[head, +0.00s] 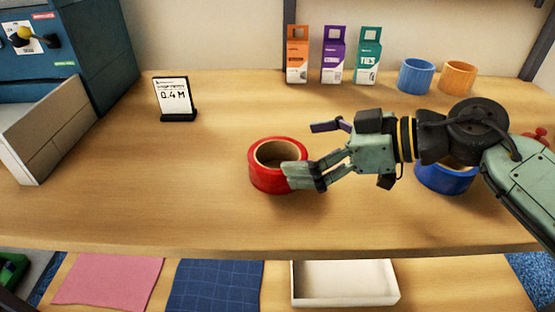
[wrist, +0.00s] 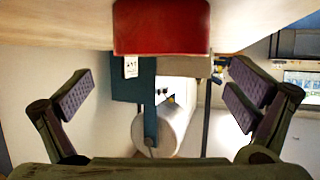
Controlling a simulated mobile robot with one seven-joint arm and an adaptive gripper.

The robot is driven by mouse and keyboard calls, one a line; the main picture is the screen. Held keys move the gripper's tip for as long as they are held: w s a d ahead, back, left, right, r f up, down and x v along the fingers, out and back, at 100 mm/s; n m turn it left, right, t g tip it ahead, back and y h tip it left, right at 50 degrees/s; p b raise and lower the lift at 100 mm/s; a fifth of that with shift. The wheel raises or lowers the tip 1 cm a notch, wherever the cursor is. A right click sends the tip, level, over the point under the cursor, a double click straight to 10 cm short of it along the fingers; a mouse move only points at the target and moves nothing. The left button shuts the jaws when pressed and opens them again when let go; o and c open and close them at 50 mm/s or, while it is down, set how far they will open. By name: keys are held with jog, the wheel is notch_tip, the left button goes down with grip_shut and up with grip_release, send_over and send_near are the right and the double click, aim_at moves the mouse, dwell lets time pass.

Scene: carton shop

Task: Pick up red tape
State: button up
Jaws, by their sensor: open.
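The red tape (head: 268,180) is a roll lying flat on the wooden table, left of my gripper in the head view. In the wrist view the red tape (wrist: 161,28) shows at the top middle, ahead of and between the fingers. My gripper (head: 312,150) is open and empty, with its fingers pointing left. In the head view the nearer finger overlaps the right side of the roll; I cannot tell if it touches. Both open fingers show at the sides of the wrist view (wrist: 165,95).
A blue roll (head: 446,178) sits behind my arm at right. Small boxes (head: 334,55), a light blue roll (head: 416,76) and an orange roll (head: 459,78) stand at the back. A sign (head: 174,98) stands at left. A white tray (head: 345,284) lies on the lower shelf.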

aim_at(258, 156)
jog(key=shift+p+x, duration=0.55)
jog(key=shift+x, duration=2.2)
jog(key=shift+f, duration=0.2)
jog(key=shift+c, duration=0.4)
jog(key=c, duration=1.1)
